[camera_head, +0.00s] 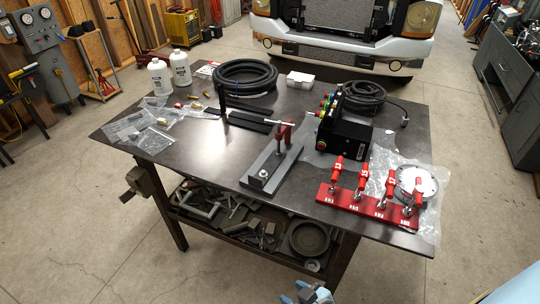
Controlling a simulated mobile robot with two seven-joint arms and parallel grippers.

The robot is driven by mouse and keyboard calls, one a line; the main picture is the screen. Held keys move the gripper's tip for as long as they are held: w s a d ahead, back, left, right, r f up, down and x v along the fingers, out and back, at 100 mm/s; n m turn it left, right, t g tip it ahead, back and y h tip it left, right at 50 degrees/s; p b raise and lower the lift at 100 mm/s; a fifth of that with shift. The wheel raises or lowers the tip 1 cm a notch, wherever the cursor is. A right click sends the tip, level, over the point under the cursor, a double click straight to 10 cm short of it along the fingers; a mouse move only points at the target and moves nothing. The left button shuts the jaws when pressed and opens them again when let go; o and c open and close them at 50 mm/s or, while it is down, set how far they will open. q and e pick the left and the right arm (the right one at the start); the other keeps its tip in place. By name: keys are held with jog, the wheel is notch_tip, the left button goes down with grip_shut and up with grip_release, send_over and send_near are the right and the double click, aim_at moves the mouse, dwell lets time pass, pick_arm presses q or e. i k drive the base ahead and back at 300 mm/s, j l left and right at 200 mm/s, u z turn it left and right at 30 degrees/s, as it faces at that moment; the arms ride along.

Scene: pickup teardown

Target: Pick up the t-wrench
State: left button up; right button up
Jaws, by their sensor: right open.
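Several red-handled tools with white number labels, which look like t-wrenches (362,180), stand upright in a red rack (345,198) at the table's front right. Which one the task means I cannot tell. A grey fixture (262,172) with a red-handled clamp (284,135) stands left of the rack. My right gripper (308,294) shows at the bottom edge, partly cut off. It is open, low in front of the table and well apart from the rack. My left gripper is not in view.
The dark table (205,150) has bare room left of the fixture. A black box (343,132) and coiled hoses (245,78) stand behind. A lower shelf (195,217) holds metal parts.

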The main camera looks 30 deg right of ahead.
aim_at(363, 174)
jog(key=z, duration=1.5)
